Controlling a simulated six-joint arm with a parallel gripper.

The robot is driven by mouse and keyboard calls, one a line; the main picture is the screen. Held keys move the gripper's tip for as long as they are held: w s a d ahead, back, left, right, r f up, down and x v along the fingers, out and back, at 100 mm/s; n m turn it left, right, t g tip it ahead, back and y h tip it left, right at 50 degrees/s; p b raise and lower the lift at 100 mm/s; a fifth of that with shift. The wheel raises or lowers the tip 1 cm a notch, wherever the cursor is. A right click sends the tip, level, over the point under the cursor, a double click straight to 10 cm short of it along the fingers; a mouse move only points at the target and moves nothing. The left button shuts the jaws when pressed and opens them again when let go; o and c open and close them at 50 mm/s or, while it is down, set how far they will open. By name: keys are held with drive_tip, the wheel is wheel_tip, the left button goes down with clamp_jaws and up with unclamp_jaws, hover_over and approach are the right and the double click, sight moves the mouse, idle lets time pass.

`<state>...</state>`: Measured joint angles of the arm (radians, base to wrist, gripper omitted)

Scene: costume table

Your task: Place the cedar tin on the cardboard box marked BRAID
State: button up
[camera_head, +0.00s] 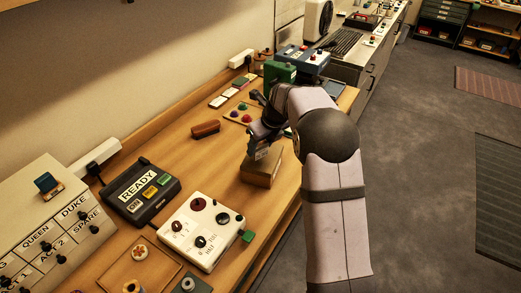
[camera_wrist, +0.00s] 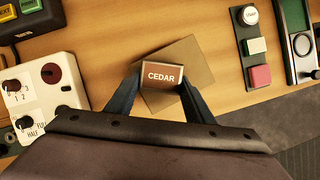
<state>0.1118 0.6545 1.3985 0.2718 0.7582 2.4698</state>
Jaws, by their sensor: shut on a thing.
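The cedar tin (camera_wrist: 151,77) shows its brown face with the white word CEDAR in the wrist view. My gripper (camera_wrist: 160,86) is shut on it, one finger on each side. In the head view the tin (camera_head: 261,152) is partly hidden by my gripper (camera_head: 261,143). A plain brown cardboard box (camera_head: 262,171) lies directly below the tin on the table. In the wrist view the box (camera_wrist: 199,62) sits turned under the tin and sticks out to its right. No BRAID marking is readable. I cannot tell whether the tin touches the box top.
A white knob panel (camera_head: 205,228) and a black READY device (camera_head: 139,191) stand left of the box. A brown rounded object (camera_head: 205,129) lies behind it. A green block (camera_head: 279,72) stands at the back. The table's front edge is close to the box.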

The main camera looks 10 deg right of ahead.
drive_tip(key=shift+f, duration=1.2)
drive_tip(key=shift+f, duration=0.2)
drive_tip(key=o, duration=1.1)
drive_tip(key=shift+r, duration=0.1)
drive_tip(key=shift+r, duration=0.15)
drive_tip(key=b+v, duration=0.2)
drive_tip(key=v, duration=1)
